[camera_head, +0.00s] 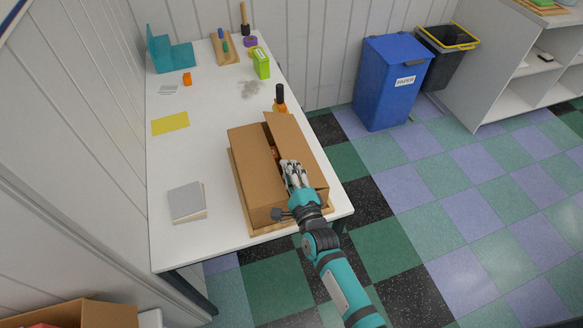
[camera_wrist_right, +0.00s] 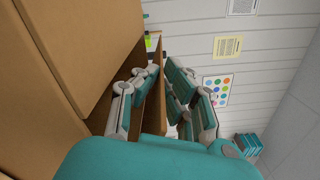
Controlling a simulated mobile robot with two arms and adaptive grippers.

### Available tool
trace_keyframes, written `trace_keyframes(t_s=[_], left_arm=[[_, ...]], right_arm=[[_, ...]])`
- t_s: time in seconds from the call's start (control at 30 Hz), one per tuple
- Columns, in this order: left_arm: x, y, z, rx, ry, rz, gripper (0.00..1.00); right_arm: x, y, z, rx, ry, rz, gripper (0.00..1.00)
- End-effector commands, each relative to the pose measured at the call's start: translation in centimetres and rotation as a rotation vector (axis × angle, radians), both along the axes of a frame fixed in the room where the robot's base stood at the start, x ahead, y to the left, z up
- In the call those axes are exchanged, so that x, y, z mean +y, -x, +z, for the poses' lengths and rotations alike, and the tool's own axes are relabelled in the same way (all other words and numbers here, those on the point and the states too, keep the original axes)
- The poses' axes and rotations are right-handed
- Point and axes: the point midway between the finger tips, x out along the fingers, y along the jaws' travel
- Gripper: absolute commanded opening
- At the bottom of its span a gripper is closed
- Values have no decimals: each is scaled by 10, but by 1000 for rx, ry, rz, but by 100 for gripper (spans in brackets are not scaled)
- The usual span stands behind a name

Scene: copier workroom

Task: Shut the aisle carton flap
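A brown cardboard carton (camera_head: 250,165) sits on a wooden board near the right front of the white table. Its left flap lies flat across the top. The flap on the aisle side (camera_head: 300,150) stands raised and tilted, leaving a dark gap where something orange-red shows inside. My right gripper (camera_head: 294,175) is over the near end of the carton at this flap. In the right wrist view the carton (camera_wrist_right: 95,45) fills the left, and my right gripper (camera_wrist_right: 165,85) has its fingers apart, with a cardboard panel (camera_wrist_right: 153,108) between them. Contact is unclear. My left gripper is out of view.
A dark-handled orange tool or bottle (camera_head: 280,98) stands just behind the carton. A grey book (camera_head: 187,201) and a yellow sheet (camera_head: 170,123) lie left on the table (camera_head: 215,100). A blue paper bin (camera_head: 392,85) stands beyond the aisle. The checkered floor at right is clear.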

Motion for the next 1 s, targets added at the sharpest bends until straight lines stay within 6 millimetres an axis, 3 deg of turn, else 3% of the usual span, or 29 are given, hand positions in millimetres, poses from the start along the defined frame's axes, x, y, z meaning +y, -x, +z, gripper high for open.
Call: trace_keyframes(t_s=[0.17,0.37,0.67,0.83,1.0], left_arm=[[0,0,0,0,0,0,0],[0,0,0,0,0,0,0],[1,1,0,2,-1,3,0],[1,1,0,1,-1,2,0],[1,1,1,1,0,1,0]], right_arm=[[0,1,-1,4,-2,1,0],[0,1,0,4,-2,1,26],[-1,2,0,3,-2,1,27],[-7,21,-1,5,-2,1,27],[-18,57,-2,6,-1,1,27]])
